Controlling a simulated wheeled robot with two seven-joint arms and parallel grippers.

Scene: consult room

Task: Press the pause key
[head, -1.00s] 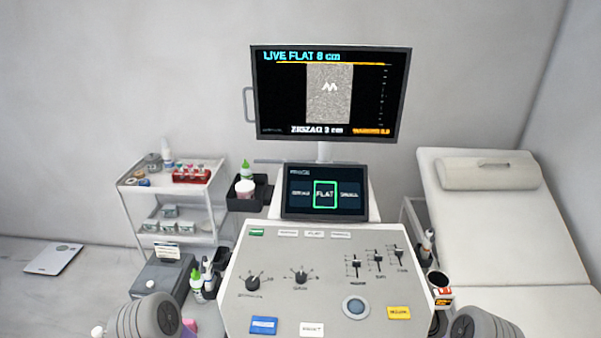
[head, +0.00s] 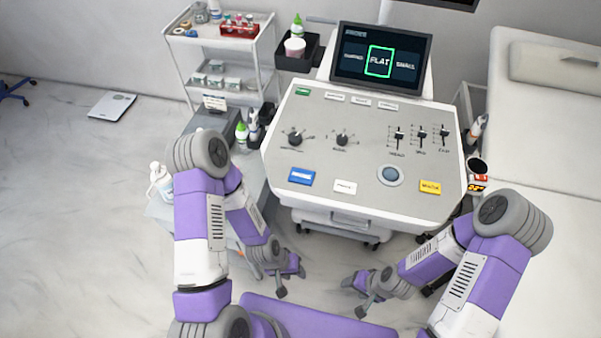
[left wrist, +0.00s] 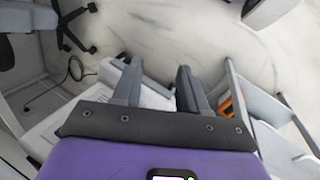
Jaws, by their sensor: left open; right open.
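The sloped console panel (head: 330,190) is in the middle of the head view. Along its front edge are a blue key (head: 302,176), a white key (head: 345,187) and a yellow key (head: 430,187). A round blue-grey button (head: 390,175) sits between the white and yellow keys. The key labels are too small to read, so I cannot tell which is pause. My left gripper (head: 291,282) and right gripper (head: 353,296) are low in front of the console, apart from the panel, open and empty. The left wrist view shows the left gripper's fingers (left wrist: 158,78) spread with nothing between.
The panel also has knobs (head: 342,140), sliders (head: 421,136) and a green key (head: 302,91). A tilted screen (head: 381,60) reads FLAT. A trolley (head: 220,45) stands back left, a couch (head: 555,130) right. A cup (head: 477,168) hangs by the panel's right edge.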

